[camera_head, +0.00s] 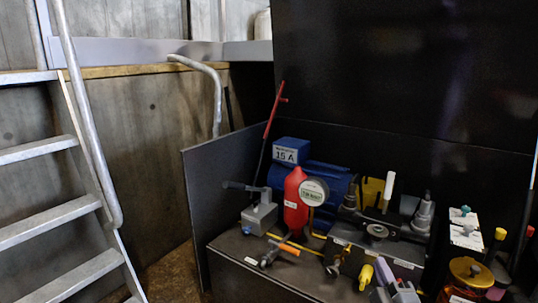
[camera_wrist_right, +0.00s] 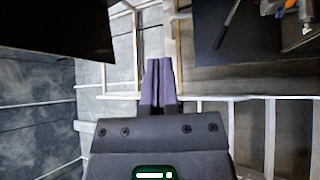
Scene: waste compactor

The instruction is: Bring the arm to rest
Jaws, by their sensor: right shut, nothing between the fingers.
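My right gripper (camera_wrist_right: 161,72) shows in the right wrist view. Its two dark grey-purple fingers are together at the tips, and nothing is between them. The fingers point away from the wrist into open space, with pale rails and grey wall panels behind. They touch nothing that I can see. My left gripper is in neither view.
A dark bench (camera_head: 262,283) holds a blue motor (camera_head: 327,182), a red bottle (camera_head: 295,200), a round gauge (camera_head: 314,191) and an orange-handled valve (camera_head: 280,248). Metal stairs (camera_head: 50,225) with a handrail (camera_head: 88,120) stand at left. A black panel (camera_head: 410,70) rises behind the bench.

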